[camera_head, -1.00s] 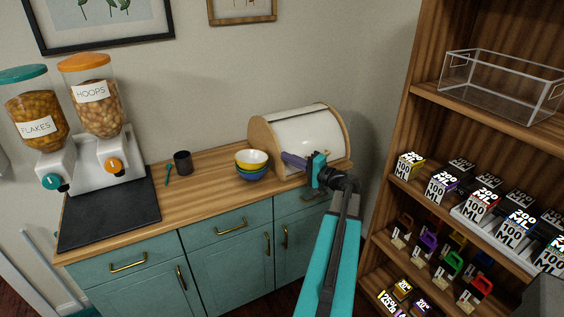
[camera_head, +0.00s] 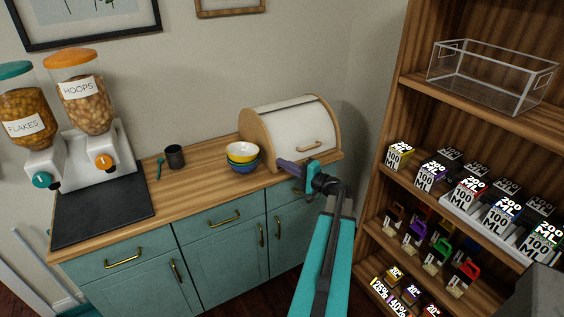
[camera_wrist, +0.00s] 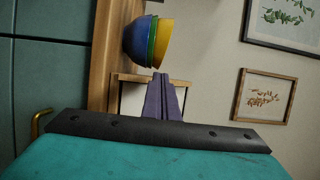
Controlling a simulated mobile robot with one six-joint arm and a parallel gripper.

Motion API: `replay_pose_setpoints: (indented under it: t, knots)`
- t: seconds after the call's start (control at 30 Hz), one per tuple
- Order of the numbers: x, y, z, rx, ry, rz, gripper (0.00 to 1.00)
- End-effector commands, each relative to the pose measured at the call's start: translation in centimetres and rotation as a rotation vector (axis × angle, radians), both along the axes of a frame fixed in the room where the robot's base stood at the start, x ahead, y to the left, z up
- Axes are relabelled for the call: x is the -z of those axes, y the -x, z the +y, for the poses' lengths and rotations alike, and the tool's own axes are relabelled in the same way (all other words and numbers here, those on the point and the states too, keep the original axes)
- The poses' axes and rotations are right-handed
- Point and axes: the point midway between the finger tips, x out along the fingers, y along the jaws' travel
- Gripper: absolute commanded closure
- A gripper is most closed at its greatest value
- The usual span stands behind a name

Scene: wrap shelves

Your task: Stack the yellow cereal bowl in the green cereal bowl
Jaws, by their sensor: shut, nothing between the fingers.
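The yellow cereal bowl (camera_head: 242,150) sits nested at the top of a stack on the counter, with the green cereal bowl (camera_head: 240,161) directly under it. A blue bowl (camera_head: 243,167) is at the bottom. The wrist view shows the same stack turned sideways: yellow bowl (camera_wrist: 165,42), thin green rim (camera_wrist: 153,44), blue bowl (camera_wrist: 138,41). My gripper (camera_head: 281,163) is to the right of the stack, apart from it, in front of the bread box. Its purple fingers (camera_wrist: 160,76) are together and empty.
A bread box (camera_head: 290,130) with a closed white lid stands right of the bowls. A dark cup (camera_head: 175,157), a teal spoon (camera_head: 159,168) and cereal dispensers (camera_head: 88,105) are to the left. A wooden shelf unit (camera_head: 390,110) stands at right.

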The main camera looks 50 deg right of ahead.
Motion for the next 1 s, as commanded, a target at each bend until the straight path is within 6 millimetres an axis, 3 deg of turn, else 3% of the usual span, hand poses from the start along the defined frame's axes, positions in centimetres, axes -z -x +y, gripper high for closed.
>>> replay_pose_setpoints:
  t: [0.6,1.0]
  knots:
    - [-0.2,-7.9,-0.2,-0.003,0.0,0.001,1.0]
    - [0.0,-9.1,-0.1,-0.002,0.0,0.0,1.0]
